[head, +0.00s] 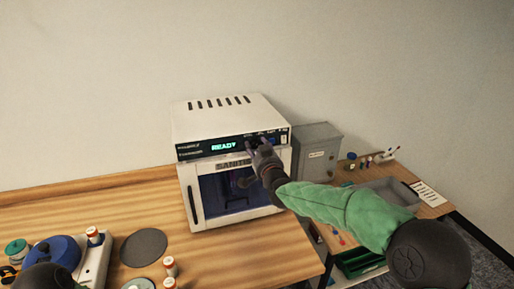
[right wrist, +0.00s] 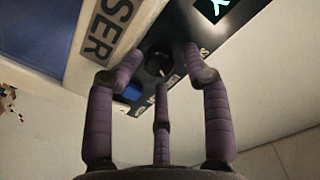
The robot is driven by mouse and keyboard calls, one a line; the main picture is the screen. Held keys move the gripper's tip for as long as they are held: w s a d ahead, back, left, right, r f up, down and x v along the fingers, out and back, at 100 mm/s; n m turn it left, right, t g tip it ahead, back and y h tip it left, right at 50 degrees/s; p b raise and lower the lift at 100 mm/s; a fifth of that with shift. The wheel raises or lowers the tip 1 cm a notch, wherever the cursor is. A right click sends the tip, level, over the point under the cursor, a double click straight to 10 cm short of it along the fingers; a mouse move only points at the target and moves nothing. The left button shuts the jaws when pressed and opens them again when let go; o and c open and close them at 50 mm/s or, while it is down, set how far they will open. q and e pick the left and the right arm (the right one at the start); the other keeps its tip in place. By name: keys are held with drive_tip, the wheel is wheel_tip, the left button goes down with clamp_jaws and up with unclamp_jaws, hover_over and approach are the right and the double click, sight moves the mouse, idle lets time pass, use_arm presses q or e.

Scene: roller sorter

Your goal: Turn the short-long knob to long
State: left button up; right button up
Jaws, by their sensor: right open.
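The sanitizer (head: 182,125) is a white box on the wooden table, with a dark control panel (head: 190,152) across its front and a green READY display. In the right wrist view a dark round knob (right wrist: 157,64) sits on the panel between my fingertips, with small white lettering beside it. I cannot read the lettering or tell where the knob points. My right gripper (head: 256,145) is open in front of the panel's right part, its fingers spread around the knob (right wrist: 161,58). I cannot tell whether they touch it. In the head view the hand mostly hides the knob.
A blue button (right wrist: 131,92) is close to the left finger. A grey metal box (head: 318,152) stands right of the sanitizer, near a grey tray (head: 386,193). A dark round mat (head: 144,247) and several orange-capped bottles stand at the front left.

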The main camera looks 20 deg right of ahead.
drive_tip(key=s, duration=0.7)
drive_tip(key=shift+s+r, duration=0.15)
drive_tip(key=shift+s, duration=0.1)
